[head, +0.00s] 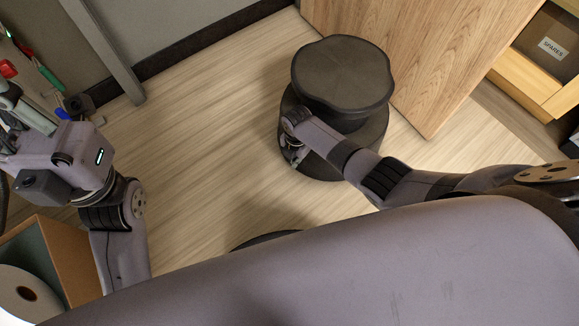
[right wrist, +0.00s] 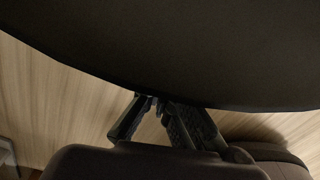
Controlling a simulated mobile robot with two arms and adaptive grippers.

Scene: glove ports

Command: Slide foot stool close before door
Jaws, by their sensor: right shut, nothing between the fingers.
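The foot stool (head: 343,72) is a dark, round, two-tier stool standing upright on the floor, with a wider base (head: 335,168). The wooden door (head: 425,45) is right behind and to the right of it; the stool top overlaps the door in the head view, so the gap is hidden. My right gripper (head: 296,156) is low at the stool's near left side. In the right wrist view its fingers (right wrist: 155,104) are shut and empty, with tips at the dark stool's edge (right wrist: 180,50); contact is unclear. My left gripper (head: 18,108) is at the far left, its fingers unclear.
A grey wall (head: 190,25) with a dark skirting and a post (head: 105,50) is at the upper left. A box with a white roll (head: 25,290) is at the lower left. Floor left of the stool is clear.

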